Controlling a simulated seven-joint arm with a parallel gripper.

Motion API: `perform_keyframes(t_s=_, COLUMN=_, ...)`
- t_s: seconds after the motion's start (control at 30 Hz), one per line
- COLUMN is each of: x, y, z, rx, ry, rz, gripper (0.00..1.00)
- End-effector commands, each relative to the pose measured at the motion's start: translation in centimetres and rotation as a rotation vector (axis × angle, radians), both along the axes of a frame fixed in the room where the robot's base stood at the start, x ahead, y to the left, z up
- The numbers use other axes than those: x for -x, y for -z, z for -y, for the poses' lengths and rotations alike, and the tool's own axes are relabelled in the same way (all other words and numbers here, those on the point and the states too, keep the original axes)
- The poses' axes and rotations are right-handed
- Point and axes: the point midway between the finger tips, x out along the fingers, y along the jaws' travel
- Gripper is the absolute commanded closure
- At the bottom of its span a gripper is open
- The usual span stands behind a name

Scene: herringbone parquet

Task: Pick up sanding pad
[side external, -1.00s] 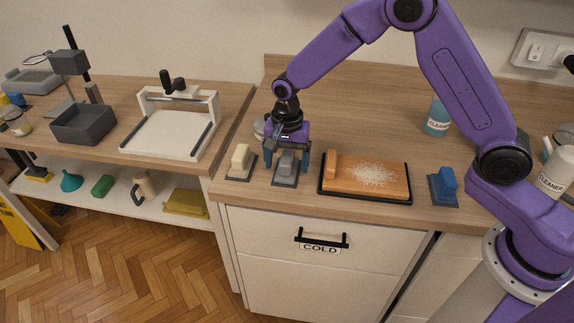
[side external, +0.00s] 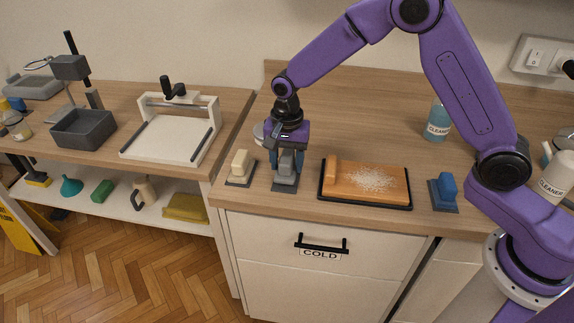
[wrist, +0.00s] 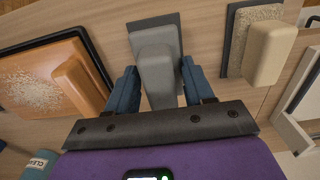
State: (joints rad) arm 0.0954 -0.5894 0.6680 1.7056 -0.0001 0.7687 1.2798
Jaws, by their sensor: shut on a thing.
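A grey pad with a raised grip block (side external: 286,174) is at its dark flat base plate (side external: 284,188) near the counter's front edge. I take this as the sanding pad; it also shows in the wrist view (wrist: 157,62). My gripper (side external: 287,163) points down over it, shut on its grip block, with one blue finger on each side in the wrist view (wrist: 160,84). The fingers hide part of the block in the side view. I cannot tell whether any gap separates the pad from the plate.
A cream block (side external: 240,163) on a dark plate stands close on the left. An orange board (side external: 350,188) with white grains and an orange block lies close on the right. A blue block (side external: 445,186) and a cleaner bottle (side external: 437,122) stand farther right. The counter behind is mostly clear.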

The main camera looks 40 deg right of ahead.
Motion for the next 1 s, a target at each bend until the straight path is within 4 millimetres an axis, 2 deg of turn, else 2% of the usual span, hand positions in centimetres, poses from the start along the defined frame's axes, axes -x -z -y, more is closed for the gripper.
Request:
perform_keyframes(t_s=0.07, x=-0.1, y=-1.4, z=-0.1, rx=-0.003, ry=-0.001, rz=0.006, gripper=0.78)
perform_keyframes(t_s=0.17, x=1.0, y=-2.7, z=0.3, rx=-0.002, ry=-0.001, rz=0.004, gripper=0.78)
perform_keyframes(t_s=0.47, x=5.1, y=-7.8, z=1.8, rx=-0.003, ry=0.0, rz=0.006, gripper=0.78)
perform_keyframes(t_s=0.7, x=9.4, y=-9.5, z=3.4, rx=-0.001, ry=-0.002, rz=0.003, gripper=0.78)
perform_keyframes(t_s=1.0, x=12.4, y=-10.9, z=4.5, rx=-0.001, ry=0.0, rz=0.002, gripper=0.78)
